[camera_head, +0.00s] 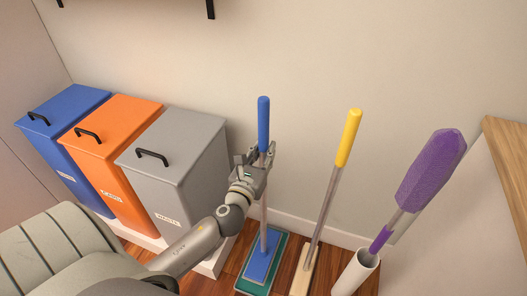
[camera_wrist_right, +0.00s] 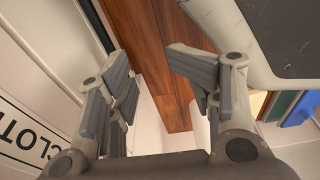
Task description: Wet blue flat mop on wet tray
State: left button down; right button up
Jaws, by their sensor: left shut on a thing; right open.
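The blue flat mop (camera_head: 264,118) stands nearly upright, with a blue handle grip and a grey shaft. Its flat blue head (camera_head: 258,264) rests over a green, flat, tray-like piece (camera_head: 278,252) on the floor; I cannot tell if they touch. My left gripper (camera_head: 264,158) is shut on the mop's shaft just below the blue grip. In the right wrist view, my right gripper (camera_wrist_right: 152,82) is open and empty. The mop's head (camera_wrist_right: 303,110) and the green piece (camera_wrist_right: 277,106) show at that view's right edge.
Blue (camera_head: 65,125), orange (camera_head: 110,140) and grey (camera_head: 180,165) bins stand left of the mop. A yellow-handled mop (camera_head: 347,140) and a purple duster (camera_head: 430,170) in a white holder (camera_head: 355,272) stand to the right. A wooden top (camera_head: 508,150) is at far right. The wall is close behind.

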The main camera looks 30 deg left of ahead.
jog(key=s+d+f+p, duration=0.1)
jog(key=s+f, duration=0.2)
jog(key=s, duration=0.4)
jog(key=shift+d+g+p, duration=0.2)
jog(key=shift+g+p, duration=0.2)
